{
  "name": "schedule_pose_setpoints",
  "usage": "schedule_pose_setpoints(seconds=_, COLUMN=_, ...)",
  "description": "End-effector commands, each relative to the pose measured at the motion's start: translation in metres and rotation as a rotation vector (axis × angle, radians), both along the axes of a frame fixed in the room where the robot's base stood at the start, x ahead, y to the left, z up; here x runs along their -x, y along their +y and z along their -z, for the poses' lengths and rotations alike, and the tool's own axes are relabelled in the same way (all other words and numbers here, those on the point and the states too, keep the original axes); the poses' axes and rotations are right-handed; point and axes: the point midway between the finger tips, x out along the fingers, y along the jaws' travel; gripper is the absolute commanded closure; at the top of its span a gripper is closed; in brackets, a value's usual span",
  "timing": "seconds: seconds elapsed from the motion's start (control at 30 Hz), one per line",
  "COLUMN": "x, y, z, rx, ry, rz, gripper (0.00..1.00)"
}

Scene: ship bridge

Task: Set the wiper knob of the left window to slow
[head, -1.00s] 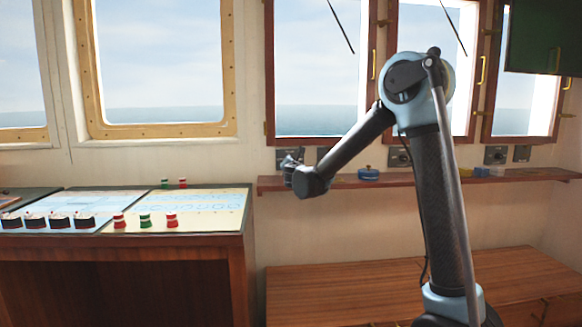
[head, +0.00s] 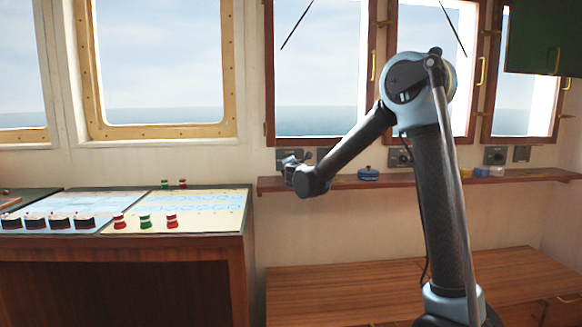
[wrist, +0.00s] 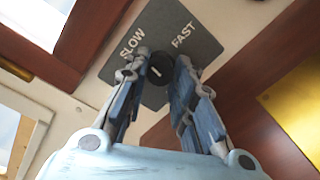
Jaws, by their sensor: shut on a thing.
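The wiper knob (wrist: 158,72) is a small dark round knob on a grey plate (wrist: 190,68) marked SLOW on the left and FAST on the right in the wrist view. A short pale mark shows on its face; I cannot tell firmly which word it points to. My gripper (wrist: 160,62) is shut on the knob, one finger on each side, and also shows in the head view (head: 287,163). There it is below the left window (head: 320,85), hiding the knob. A dark wiper (head: 297,24) slants down to the left across this window.
A wooden shelf (head: 410,181) runs below the windows, with a blue pot (head: 369,174) on it. More wiper panels (head: 399,157) sit along the wall. A chart table (head: 215,222) stands left, a wooden bench (head: 400,278) below.

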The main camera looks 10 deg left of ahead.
Motion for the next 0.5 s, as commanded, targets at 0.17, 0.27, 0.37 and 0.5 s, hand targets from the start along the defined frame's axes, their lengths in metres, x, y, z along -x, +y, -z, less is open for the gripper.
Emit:
schedule_pose_setpoints(seconds=0.17, x=0.0009, y=-0.0022, z=0.0022, rx=-0.002, ry=0.003, rz=0.003, gripper=1.00)
schedule_pose_setpoints(seconds=0.27, x=0.0010, y=-0.0020, z=0.0023, rx=-0.002, ry=0.003, rz=0.002, gripper=0.63)
schedule_pose_setpoints(seconds=0.37, x=0.0009, y=-0.0013, z=0.0017, rx=-0.001, ry=0.002, rz=0.002, gripper=0.56)
schedule_pose_setpoints(seconds=0.5, x=0.0008, y=-0.0007, z=0.0012, rx=-0.001, ry=0.001, rz=0.000, gripper=0.56)
